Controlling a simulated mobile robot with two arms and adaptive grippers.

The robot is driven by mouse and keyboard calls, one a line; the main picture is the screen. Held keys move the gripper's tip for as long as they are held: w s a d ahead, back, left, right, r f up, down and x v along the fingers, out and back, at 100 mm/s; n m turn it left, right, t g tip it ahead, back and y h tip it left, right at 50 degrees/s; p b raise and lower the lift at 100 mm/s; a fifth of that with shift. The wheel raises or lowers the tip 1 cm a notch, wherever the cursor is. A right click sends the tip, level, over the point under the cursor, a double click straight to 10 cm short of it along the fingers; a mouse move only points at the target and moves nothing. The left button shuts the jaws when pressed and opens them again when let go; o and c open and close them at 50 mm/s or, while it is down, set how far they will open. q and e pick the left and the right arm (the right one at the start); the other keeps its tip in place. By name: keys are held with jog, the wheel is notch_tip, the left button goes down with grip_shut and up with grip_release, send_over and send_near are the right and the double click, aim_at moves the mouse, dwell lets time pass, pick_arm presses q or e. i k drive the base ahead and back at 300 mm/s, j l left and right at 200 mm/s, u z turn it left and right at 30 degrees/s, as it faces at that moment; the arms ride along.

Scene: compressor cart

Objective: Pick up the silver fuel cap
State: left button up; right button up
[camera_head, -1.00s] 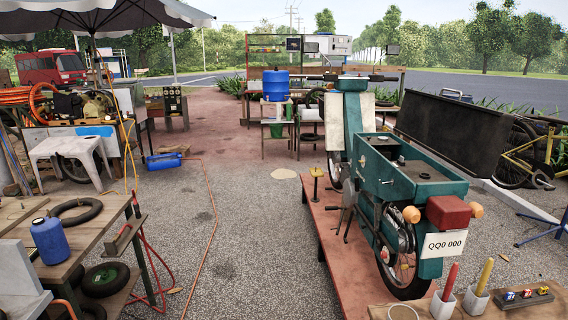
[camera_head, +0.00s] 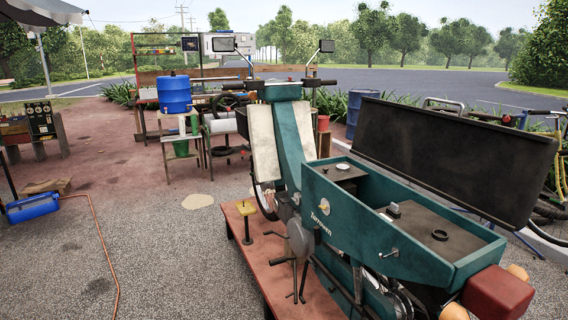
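A teal motorcycle (camera_head: 345,225) stands on a low red platform, with an open teal compartment behind its seat area. Inside the compartment, a small round silver cap (camera_head: 342,166) sits on a dark surface at the far left end. A small silver block-like piece (camera_head: 393,210) stands on the nearer dark surface. A dark ring (camera_head: 440,234) lies flat or is set into that surface, to the right of the silver piece. I cannot tell for certain which silver piece is the fuel cap. Neither of my grippers is in view.
The red platform (camera_head: 246,254) runs along the motorcycle's left side, with a yellow-topped stand (camera_head: 245,208) beside it. A large black panel (camera_head: 455,155) stands tilted beyond the motorcycle. A blue drum (camera_head: 174,94) sits on a table. The gravel at left is mostly clear, crossed by an orange hose.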

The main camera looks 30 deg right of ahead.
aim_at(342, 168)
jog(key=i+j, duration=0.1)
jog(key=i, duration=2.2)
jog(key=i+z, duration=0.1)
jog(key=z, duration=0.8)
jog(key=i+z, duration=0.15)
jog(key=z, duration=0.3)
jog(key=j+z, duration=0.1)
jog(key=z, duration=0.35)
jog(key=i+j+z, duration=0.1)
jog(key=z, duration=0.35)
